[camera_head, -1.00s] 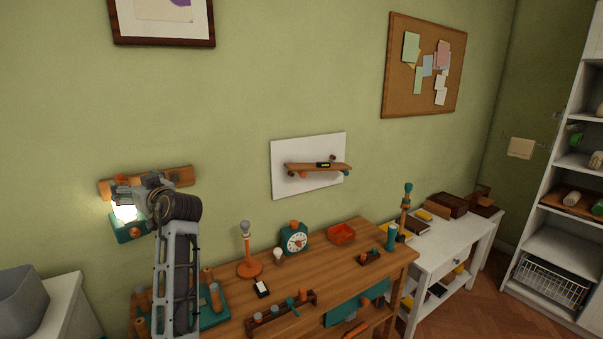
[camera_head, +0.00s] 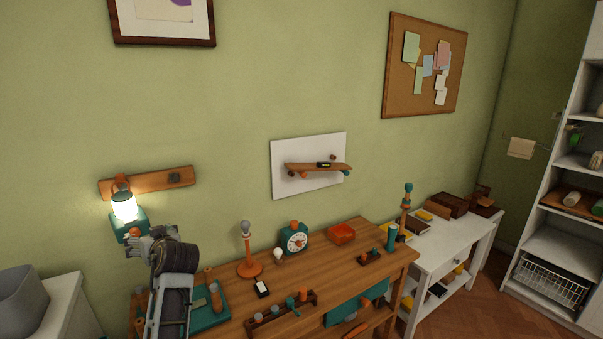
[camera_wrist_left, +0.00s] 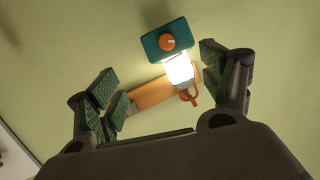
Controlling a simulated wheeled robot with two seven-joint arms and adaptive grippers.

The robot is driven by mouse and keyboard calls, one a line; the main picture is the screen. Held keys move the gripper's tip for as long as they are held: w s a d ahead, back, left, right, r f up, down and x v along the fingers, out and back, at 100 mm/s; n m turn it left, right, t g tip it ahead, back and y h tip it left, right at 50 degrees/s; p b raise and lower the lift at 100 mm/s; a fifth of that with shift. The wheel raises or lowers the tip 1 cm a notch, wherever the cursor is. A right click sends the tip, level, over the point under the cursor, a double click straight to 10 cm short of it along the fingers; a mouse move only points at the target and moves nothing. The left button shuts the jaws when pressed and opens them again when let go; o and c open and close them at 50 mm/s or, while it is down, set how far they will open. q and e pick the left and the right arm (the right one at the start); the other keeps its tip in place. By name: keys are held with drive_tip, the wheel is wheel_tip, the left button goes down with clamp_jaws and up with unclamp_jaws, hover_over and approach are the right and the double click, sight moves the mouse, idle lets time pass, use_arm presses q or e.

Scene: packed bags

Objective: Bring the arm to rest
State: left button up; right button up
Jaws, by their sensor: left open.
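My left gripper (camera_head: 142,245) is just below the lit lantern in the head view, with my arm rising from the bottom edge. In the left wrist view my left gripper (camera_wrist_left: 160,90) is open, its green-padded fingers spread wide with nothing held between them. The lantern (camera_head: 127,212) has a teal base and a glowing lamp, and hangs by an orange loop at the wooden wall rail. It also shows beyond the fingers in the left wrist view (camera_wrist_left: 163,42). My right gripper is not in view.
The wooden rail (camera_head: 152,182) is fixed to the green wall. Below is a wooden workbench (camera_head: 335,270) with an orange lamp stand (camera_head: 249,262), a teal clock (camera_head: 293,239) and an orange tray (camera_head: 341,234). A grey bin (camera_head: 22,292) stands at the far left. The wall between rail and skateboard panel is clear.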

use_arm(q)
drive_tip(key=s+d+f+m+g+h, duration=0.1)
drive_tip(key=s+d+f+m+h, duration=0.25)
drive_tip(key=s+f, duration=0.5)
drive_tip(key=s+d+f+m+g+h, duration=0.25)
drive_tip(key=s+d+f, duration=0.25)
drive_tip(key=f, duration=0.7)
drive_tip(key=s+d+f+m+g+h, duration=0.25)
drive_tip(key=s+d+f, duration=0.2)
drive_tip(key=s, duration=0.45)
drive_tip(key=s+d+f+m+g+h, duration=0.1)
drive_tip(key=s+d+f+h, duration=0.25)
drive_tip(key=s+d, duration=0.4)
drive_tip(key=s+a+f+g, duration=0.1)
drive_tip(key=s+f, duration=0.1)
drive_tip(key=f, duration=1.5)
drive_tip(key=s+a+f, duration=0.1)
drive_tip(key=s+f, duration=0.1)
drive_tip(key=f, duration=1.5)
drive_tip(key=s+a+f, duration=0.2)
drive_tip(key=s+f, duration=0.7)
drive_tip(key=s, duration=0.2)
drive_tip(key=s+a+f+g+y, duration=0.1)
drive_tip(key=s+a+f, duration=0.1)
drive_tip(key=s+f, duration=0.8)
drive_tip(key=shift+s+a+m, duration=0.25)
drive_tip(key=shift+s+m, duration=0.1)
drive_tip(key=shift+s, duration=0.2)
